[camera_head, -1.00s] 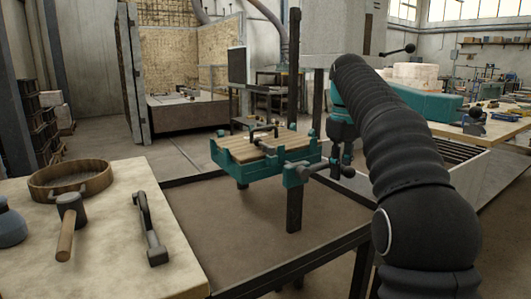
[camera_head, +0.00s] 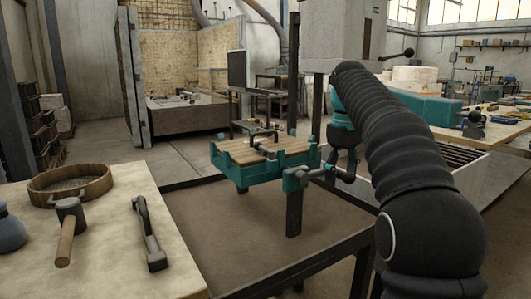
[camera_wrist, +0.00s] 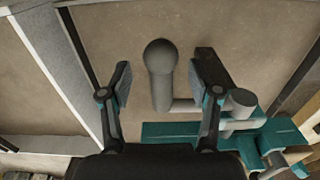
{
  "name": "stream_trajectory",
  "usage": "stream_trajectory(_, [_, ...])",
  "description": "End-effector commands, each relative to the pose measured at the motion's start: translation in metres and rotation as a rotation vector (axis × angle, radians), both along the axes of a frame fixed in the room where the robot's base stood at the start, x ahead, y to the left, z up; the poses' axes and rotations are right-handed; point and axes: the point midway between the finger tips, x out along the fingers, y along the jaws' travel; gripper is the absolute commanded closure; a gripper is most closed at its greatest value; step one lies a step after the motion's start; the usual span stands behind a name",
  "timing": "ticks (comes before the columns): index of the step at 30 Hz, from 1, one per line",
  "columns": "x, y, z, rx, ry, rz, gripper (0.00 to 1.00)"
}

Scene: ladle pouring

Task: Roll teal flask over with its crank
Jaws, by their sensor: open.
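The teal flask (camera_head: 250,174) is a shallow open frame with a wooden board on top, held level between dark posts. Its grey crank (camera_head: 311,175) sticks out from the right side toward my gripper (camera_head: 348,172). In the wrist view, the crank's round-ended grip (camera_wrist: 160,85) stands between the fingers of my gripper (camera_wrist: 160,80), which are apart on either side of it with gaps. Part of the teal flask (camera_wrist: 185,131) shows at the lower right there. In the head view my wrist partly hides the fingers and the end of the crank.
A table at left holds a round wooden sieve (camera_head: 70,184), a mallet (camera_head: 68,225), a dark metal tool (camera_head: 149,235) and a blue pot (camera_head: 9,232). A dark metal post (camera_head: 294,90) rises behind the flask. Brown floor under the flask is clear.

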Motion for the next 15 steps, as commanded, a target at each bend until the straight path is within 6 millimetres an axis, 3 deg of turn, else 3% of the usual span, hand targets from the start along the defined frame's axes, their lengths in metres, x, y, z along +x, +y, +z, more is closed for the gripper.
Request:
stream_trajectory(1, [-0.002,-0.001,0.009,0.0,-0.001,-0.001,0.38])
stream_trajectory(15, [-0.015,-0.01,0.044,0.0,-0.001,-0.001,0.38])
